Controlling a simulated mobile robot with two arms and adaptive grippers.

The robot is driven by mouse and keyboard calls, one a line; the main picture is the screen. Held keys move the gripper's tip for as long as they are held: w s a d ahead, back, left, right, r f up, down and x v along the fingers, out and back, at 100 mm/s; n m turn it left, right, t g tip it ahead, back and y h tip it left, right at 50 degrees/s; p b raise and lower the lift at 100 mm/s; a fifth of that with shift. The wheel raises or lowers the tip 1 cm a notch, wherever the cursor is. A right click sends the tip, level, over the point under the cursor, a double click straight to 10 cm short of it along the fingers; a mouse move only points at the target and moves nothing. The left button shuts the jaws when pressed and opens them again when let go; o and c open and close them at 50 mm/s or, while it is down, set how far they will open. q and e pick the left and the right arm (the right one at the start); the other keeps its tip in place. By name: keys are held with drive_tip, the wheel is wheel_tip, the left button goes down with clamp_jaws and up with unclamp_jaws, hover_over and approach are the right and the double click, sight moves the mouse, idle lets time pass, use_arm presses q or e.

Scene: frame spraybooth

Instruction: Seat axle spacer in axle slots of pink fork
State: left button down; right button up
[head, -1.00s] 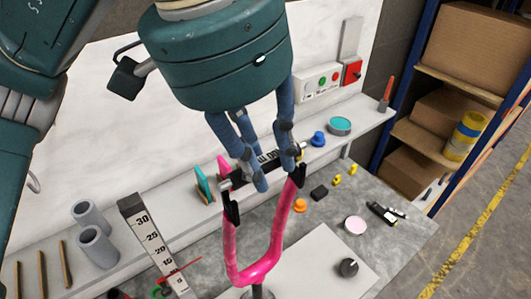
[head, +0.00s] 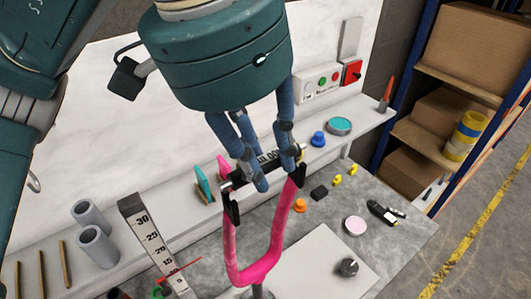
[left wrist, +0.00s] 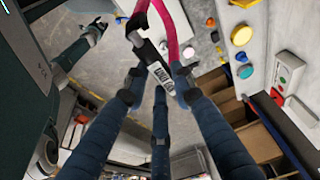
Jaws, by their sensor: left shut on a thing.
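In the left wrist view the spacer (left wrist: 160,72) is between the fingers, beside a black tip and the pink fork (left wrist: 172,28).
Grey tubes (head: 97,247) stand on the back ledge. A blue shelf with boxes (head: 478,40) is at the right.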

sight(261, 165)
use_arm(q)
drive_tip(key=shift+f+b, duration=1.4)
drive_tip(key=shift+f, duration=0.3)
drive_tip(key=c, duration=1.4)
unclamp_jaws()
drive_tip(key=shift+r, duration=0.1)
drive_tip(key=v, duration=1.2)
